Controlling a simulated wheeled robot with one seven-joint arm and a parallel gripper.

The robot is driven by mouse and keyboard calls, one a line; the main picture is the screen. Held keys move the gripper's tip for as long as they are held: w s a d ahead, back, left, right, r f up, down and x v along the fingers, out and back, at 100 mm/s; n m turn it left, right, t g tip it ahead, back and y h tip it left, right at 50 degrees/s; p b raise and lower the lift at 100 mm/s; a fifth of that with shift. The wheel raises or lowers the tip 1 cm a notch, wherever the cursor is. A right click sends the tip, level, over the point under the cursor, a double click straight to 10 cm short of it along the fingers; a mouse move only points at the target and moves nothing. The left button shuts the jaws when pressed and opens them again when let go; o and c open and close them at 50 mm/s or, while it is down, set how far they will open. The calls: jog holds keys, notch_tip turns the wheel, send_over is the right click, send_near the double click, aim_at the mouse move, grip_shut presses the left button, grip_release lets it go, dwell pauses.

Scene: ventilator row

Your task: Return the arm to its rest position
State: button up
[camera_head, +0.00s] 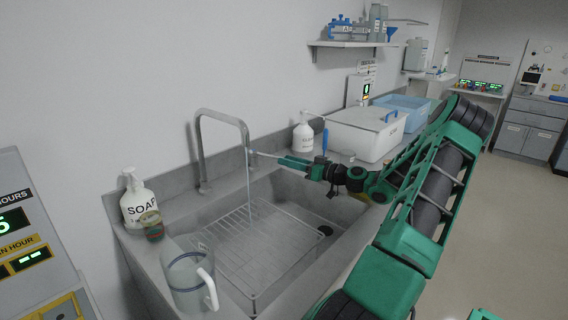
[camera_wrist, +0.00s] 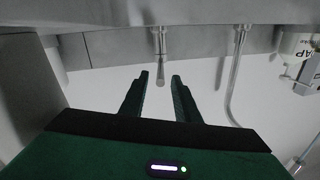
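My gripper (camera_head: 284,160) is held out over the sink, pointing left toward the grey tap (camera_head: 201,150). The wrist picture is upside down; the tap's curved pipe (camera_wrist: 234,75) and a short metal fitting (camera_wrist: 161,45) lie beyond the fingertips. My arm is stretched out from the right of the head view. The fingertips appear near the spout's end; whether they touch it I cannot tell.
A thin stream (camera_head: 250,190) falls from the spout into the sink (camera_head: 300,262) with a wire rack.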

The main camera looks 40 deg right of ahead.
aim_at(258, 152)
jog(key=x, duration=1.1)
jog(key=shift+a, duration=0.1)
jog(key=shift+s+a+m+h, duration=0.1)
jog(key=shift+s+m+h, duration=0.05)
jog(key=shift+m+h, duration=0.15)
jog(key=shift+r, duration=0.1)
